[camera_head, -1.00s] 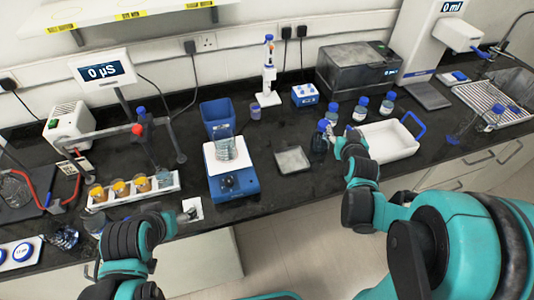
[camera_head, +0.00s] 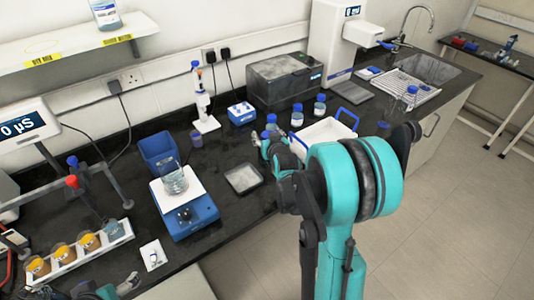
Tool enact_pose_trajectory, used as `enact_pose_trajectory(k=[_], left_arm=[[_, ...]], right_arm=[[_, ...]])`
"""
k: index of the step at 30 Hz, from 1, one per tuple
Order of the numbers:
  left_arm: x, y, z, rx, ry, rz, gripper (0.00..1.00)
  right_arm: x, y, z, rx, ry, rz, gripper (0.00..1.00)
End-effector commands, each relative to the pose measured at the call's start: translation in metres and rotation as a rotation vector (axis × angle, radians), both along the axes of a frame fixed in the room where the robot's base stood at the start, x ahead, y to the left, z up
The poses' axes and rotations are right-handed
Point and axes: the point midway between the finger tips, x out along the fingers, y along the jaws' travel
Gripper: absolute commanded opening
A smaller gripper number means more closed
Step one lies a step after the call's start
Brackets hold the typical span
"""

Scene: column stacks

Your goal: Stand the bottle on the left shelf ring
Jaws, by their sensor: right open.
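A blue-capped bottle (camera_head: 271,123) stands on the dark bench, partly hidden by my right gripper (camera_head: 262,142). The right gripper is open at bench height beside it; I cannot tell whether they touch. A pale blue-capped bottle (camera_head: 105,14) stands on the wall shelf (camera_head: 75,46) at the upper left.
Two more capped bottles (camera_head: 297,115) (camera_head: 320,105) stand behind a white tray (camera_head: 328,129) with blue handles. A blue stirrer (camera_head: 190,216) carries a beaker (camera_head: 174,180). A shallow grey dish (camera_head: 243,179) lies near the bench front.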

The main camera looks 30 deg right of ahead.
Motion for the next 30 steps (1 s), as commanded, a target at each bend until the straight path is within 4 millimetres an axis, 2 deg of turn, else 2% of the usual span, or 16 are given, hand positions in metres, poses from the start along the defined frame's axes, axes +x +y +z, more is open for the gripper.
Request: enact_pose_trajectory(k=[4, 11, 22, 26, 30], left_arm=[[0.0, 0.0, 0.001, 0.0, 0.0, 0.0, 0.8], [0.0, 0.0, 0.001, 0.0, 0.0, 0.0, 0.8], [0.0, 0.0, 0.003, 0.0, 0.0, 0.0, 0.8], [0.0, 0.0, 0.011, 0.0, 0.0, 0.0, 0.8], [0.0, 0.0, 0.024, 0.0, 0.0, 0.0, 0.8]], right_arm=[[-0.001, 0.0, 0.001, 0.0, 0.0, 0.0, 0.62], [-0.001, 0.0, 0.001, -0.001, 0.0, 0.0, 0.02], [-0.001, 0.0, 0.005, -0.001, 0.0, 0.0, 0.0], [-0.001, 0.0, 0.025, -0.001, -0.001, 0.0, 0.0], [-0.001, 0.0, 0.055, -0.001, -0.001, 0.0, 0.0]])
